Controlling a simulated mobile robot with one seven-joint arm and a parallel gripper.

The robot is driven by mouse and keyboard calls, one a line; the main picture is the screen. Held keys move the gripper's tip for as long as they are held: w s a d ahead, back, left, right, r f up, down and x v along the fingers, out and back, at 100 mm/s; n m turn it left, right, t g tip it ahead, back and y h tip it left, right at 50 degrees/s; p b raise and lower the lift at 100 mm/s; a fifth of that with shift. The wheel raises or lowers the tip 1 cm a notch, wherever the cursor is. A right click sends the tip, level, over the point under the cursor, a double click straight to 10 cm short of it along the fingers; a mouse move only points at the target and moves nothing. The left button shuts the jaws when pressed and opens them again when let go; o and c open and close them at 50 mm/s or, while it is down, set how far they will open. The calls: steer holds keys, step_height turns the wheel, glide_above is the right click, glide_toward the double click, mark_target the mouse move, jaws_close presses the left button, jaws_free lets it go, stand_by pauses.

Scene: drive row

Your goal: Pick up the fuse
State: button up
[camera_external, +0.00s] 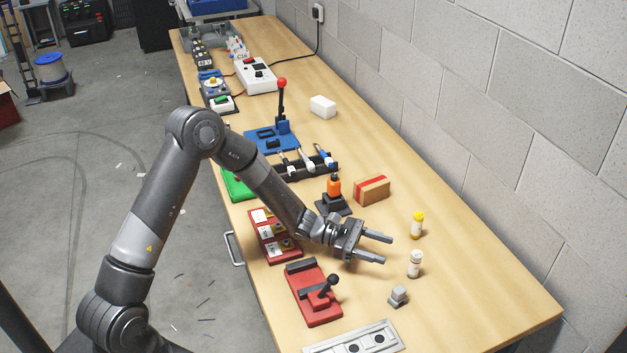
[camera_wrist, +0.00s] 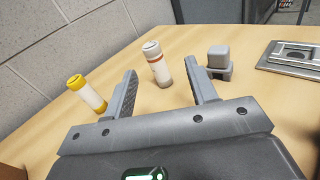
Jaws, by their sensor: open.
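Two upright cylinders that look like fuses stand on the wooden bench; I cannot tell which one the task means. One is white with a yellow top (camera_external: 417,226) and shows left of the fingers in the wrist view (camera_wrist: 87,95). The other is white with a brownish band (camera_external: 415,265) and appears between the finger lines in the wrist view (camera_wrist: 157,66), apart from both. My gripper (camera_external: 387,249) is open and empty, its two fingers pointing toward the cylinders with a gap before them. The wrist view shows both fingers (camera_wrist: 160,72) spread.
A small grey block (camera_external: 398,296) stands near the white cylinder. A red lever base (camera_external: 314,294) and a metal plate (camera_external: 352,340) lie toward the front. A cardboard box with red tape (camera_external: 371,191) and an orange-topped device (camera_external: 334,188) stand behind. A block wall (camera_external: 480,130) borders the right.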

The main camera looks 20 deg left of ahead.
mark_target(415, 264)
steer(key=shift+w+d+f+n+t, duration=0.4)
steer(key=shift+f+n, duration=0.2)
steer(key=shift+f, duration=0.05)
steer(key=shift+d+f, duration=0.1)
steer(key=shift+d, duration=0.2)
steer(key=d, duration=0.5)
steer(key=shift+w+d, duration=0.15)
steer(key=shift+w, duration=0.1)
steer(key=d, duration=0.3)
steer(key=d+r, duration=0.1)
steer(key=d, duration=0.1)
steer(key=shift+w, duration=0.25)
steer(key=shift+a, duration=0.1)
steer(key=shift+c, duration=0.2)
steer(key=c, duration=1.1)
